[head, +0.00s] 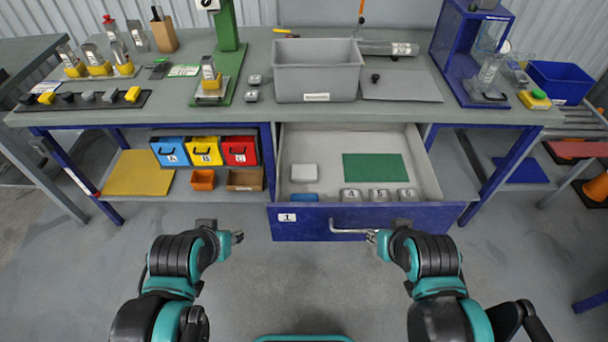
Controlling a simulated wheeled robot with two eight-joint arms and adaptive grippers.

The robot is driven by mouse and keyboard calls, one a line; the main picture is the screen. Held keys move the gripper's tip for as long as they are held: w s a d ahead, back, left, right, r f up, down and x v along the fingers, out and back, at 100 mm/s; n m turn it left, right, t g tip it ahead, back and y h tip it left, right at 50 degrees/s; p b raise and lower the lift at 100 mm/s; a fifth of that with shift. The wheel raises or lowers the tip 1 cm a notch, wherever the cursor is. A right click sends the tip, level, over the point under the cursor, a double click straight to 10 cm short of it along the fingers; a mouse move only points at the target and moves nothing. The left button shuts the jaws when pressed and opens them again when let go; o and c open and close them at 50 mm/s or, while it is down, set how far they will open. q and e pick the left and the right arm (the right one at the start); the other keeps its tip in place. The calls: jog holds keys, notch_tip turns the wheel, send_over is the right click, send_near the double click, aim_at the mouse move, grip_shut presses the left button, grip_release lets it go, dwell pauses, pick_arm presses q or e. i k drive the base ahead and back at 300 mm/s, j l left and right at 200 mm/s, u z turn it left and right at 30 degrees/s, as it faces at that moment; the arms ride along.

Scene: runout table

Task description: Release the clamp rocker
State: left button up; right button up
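I cannot pick out a clamp rocker for certain. A green press-like stand (228,40) on the bench has a small metal and yellow fixture (209,84) on its base, too small to read in detail. My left gripper (239,237) is empty, in front of the bench and left of the open drawer (368,219). My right gripper (372,237) is at the drawer's bar handle (346,229), by its right part. I cannot tell whether its fingers touch or close on the handle.
The drawer stands out from the bench, holding a green mat (375,167), a white box (304,173) and several numbered blocks. A grey bin (315,70) and a blue frame (456,55) stand on the bench. Coloured boxes (204,152) sit on the shelf below.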

aim_at(160, 60)
jog(key=i+j, duration=0.35)
jog(key=j, duration=0.2)
jog(key=i+j, duration=0.4)
jog(key=j, duration=0.15)
jog(key=i+j, duration=0.35)
jog(key=j, duration=0.15)
jog(key=i+j, duration=0.4)
jog(key=j, duration=0.15)
jog(key=u, duration=0.05)
